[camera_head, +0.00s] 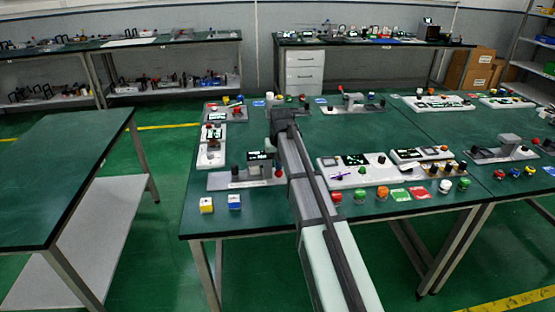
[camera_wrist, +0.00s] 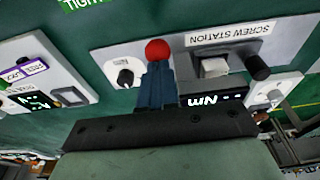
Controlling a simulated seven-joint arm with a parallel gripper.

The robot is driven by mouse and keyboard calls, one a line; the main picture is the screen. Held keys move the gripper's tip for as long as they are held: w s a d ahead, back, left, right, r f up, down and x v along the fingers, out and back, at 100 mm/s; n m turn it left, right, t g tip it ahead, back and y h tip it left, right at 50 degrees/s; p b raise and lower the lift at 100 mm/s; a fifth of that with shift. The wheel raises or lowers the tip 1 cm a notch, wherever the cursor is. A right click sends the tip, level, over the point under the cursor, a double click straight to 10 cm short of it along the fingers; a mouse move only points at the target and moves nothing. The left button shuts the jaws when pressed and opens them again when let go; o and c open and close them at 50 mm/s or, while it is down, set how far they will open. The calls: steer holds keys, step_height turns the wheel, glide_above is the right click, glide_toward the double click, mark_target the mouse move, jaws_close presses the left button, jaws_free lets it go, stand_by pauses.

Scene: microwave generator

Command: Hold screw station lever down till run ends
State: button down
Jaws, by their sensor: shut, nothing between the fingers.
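The screw station is a grey block with a white "SCREW STATION" label (camera_wrist: 230,34). In the head view I take it to be the grey unit (camera_head: 225,181) left of my arm. Its red ball lever knob (camera_wrist: 157,50) shows right at the tips of my gripper (camera_wrist: 158,70) in the wrist view. The fingers are shut together with nothing between them. They hide the lever's shaft, and I cannot tell whether they touch the knob. The station's lit display (camera_wrist: 217,100) reads "Nm", upside down and partly covered. My fingers are hidden in the head view.
A white dial (camera_wrist: 125,75) and a black cylinder (camera_wrist: 257,67) sit on the station. A panel with a purple tag (camera_wrist: 33,69) is beside it. In the head view, my arm crosses the green table (camera_head: 250,217); blocks (camera_head: 206,204) and several coloured buttons stand near its front edge.

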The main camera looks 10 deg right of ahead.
steer(key=shift+f, duration=1.05)
stand_by(1.1)
steer(key=shift+r, duration=0.1)
step_height(320, 180, up, 10)
stand_by(1.3)
